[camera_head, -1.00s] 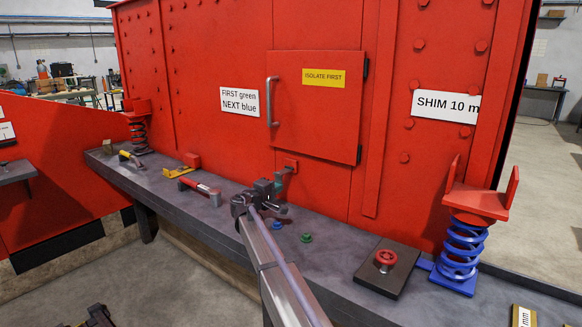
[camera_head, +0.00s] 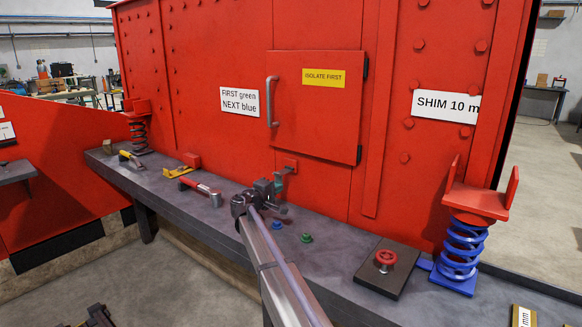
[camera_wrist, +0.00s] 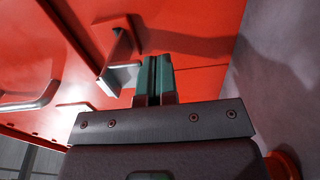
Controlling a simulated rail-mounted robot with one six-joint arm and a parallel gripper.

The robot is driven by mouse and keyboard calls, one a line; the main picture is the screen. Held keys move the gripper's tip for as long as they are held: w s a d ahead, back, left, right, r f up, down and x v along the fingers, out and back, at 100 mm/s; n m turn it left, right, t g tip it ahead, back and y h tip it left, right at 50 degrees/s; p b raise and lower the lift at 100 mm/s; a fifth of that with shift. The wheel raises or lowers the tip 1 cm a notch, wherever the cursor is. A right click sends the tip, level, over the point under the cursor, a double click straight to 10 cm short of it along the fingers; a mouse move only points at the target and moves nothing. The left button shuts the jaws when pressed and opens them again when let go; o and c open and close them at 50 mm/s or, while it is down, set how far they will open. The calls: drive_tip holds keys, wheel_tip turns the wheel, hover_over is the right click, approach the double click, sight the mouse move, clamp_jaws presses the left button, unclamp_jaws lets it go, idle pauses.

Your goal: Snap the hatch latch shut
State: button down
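The red hatch (camera_head: 315,115) is a square door on the red wall, with a silver handle (camera_head: 270,102) and a yellow label; it looks flush with the wall. The latch (camera_head: 290,167) is a small red block with a grey lever, just below the hatch. In the wrist view the latch lever (camera_wrist: 119,75) stands out from the red surface, left of my fingers. My gripper (camera_head: 279,186) is in front of and just below the latch. Its green fingers (camera_wrist: 153,78) are together, with nothing seen between them. Whether they touch the lever I cannot tell.
The grey bench (camera_head: 335,245) runs below the wall. A blue button (camera_head: 277,225) and a green button (camera_head: 306,237) are close to my gripper.

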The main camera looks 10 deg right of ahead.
sight(278, 180)
drive_tip(key=shift+s+a+r+p, duration=0.25)
drive_tip(key=shift+a+r+p, duration=0.05)
drive_tip(key=shift+r+p, duration=0.35)
drive_tip(key=shift+s+a+r+p, duration=0.2)
drive_tip(key=shift+a+r+p, duration=0.05)
drive_tip(key=shift+r+p, duration=0.45)
drive_tip(key=shift+s+a+r+p, duration=0.1)
drive_tip(key=shift+r+p, duration=0.6)
drive_tip(key=shift+r, duration=0.15)
